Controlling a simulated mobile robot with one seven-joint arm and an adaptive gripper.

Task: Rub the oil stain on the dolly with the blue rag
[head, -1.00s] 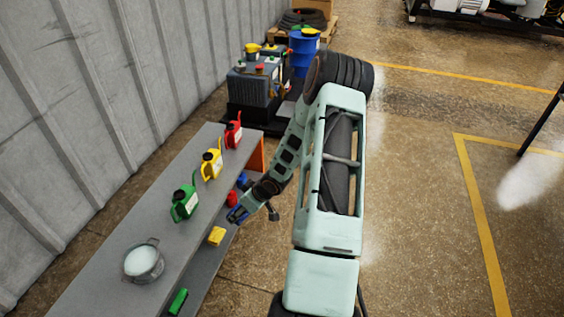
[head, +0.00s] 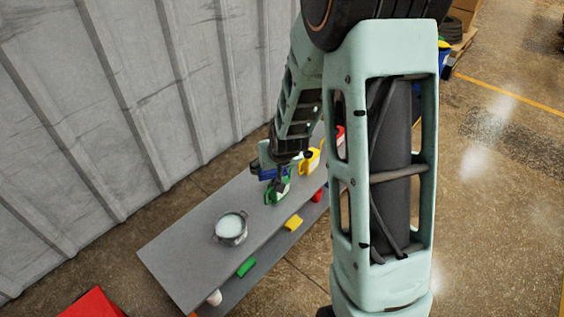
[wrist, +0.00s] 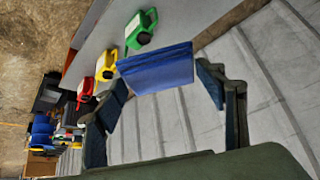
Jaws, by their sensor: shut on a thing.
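My gripper (head: 272,170) is above the bench top, close to the green can. In the wrist view its two fingers (wrist: 163,80) are closed on the blue rag (wrist: 156,68), which hangs between them as a flat folded piece. I see no oil stain.
The grey bench (head: 185,248) carries a pot of pale liquid (head: 231,228), a green can (head: 279,192), a yellow can (head: 310,161) and a red can (wrist: 85,92). A ribbed wall (head: 110,110) stands behind.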

